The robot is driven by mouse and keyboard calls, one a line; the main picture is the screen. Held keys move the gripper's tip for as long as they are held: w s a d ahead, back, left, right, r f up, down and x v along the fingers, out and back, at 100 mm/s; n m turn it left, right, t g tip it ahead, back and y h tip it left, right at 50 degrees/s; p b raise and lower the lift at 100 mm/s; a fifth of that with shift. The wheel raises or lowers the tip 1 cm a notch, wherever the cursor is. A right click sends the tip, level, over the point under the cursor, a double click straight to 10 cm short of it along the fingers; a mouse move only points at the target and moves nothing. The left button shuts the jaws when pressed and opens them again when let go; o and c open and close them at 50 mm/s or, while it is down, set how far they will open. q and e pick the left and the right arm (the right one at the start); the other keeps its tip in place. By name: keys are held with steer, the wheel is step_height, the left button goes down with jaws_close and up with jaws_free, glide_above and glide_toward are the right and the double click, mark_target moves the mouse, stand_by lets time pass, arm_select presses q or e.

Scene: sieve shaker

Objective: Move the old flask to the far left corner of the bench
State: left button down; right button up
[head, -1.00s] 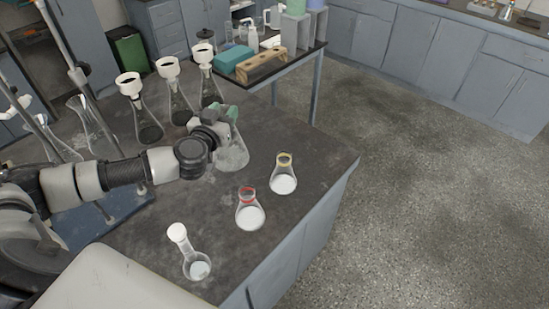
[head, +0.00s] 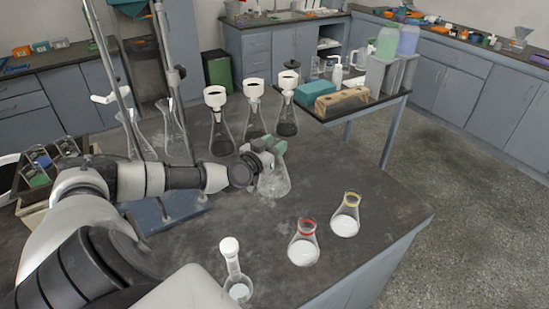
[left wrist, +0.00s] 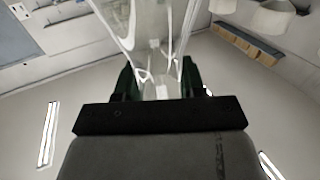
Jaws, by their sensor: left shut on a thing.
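The old flask, a clear conical flask with cloudy glass (head: 274,184), stands upright on the dark bench (head: 205,250) in the head view, right of its middle. My left gripper (head: 273,152) has its green fingers shut on the flask's neck, reaching in from the left. In the left wrist view the fingers (left wrist: 158,80) sit on both sides of the clear glass (left wrist: 152,25). The fingers and wrist hide part of the neck. The flask appears to rest on the bench top. My right gripper is not in view.
Several flasks with white funnels, one here (head: 222,135), stand behind the held flask. Metal stand rods (head: 162,60) and clear flasks (head: 172,130) are at the back left. Red-ringed (head: 304,245) and yellow-ringed (head: 346,220) flasks and a white-stoppered flask (head: 235,275) are in front.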

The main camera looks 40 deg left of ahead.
arm_select(q)
step_height(320, 180, down, 4)
steer(key=shift+r+b, duration=0.15)
steer(key=shift+b, duration=0.2)
steer(key=c, duration=0.7)
jaws_free()
steer(key=shift+o, duration=0.2)
steer(key=shift+r, duration=0.1)
steer(key=s+d, duration=0.1)
steer(key=s, duration=1.1)
steer(key=shift+d, duration=0.25)
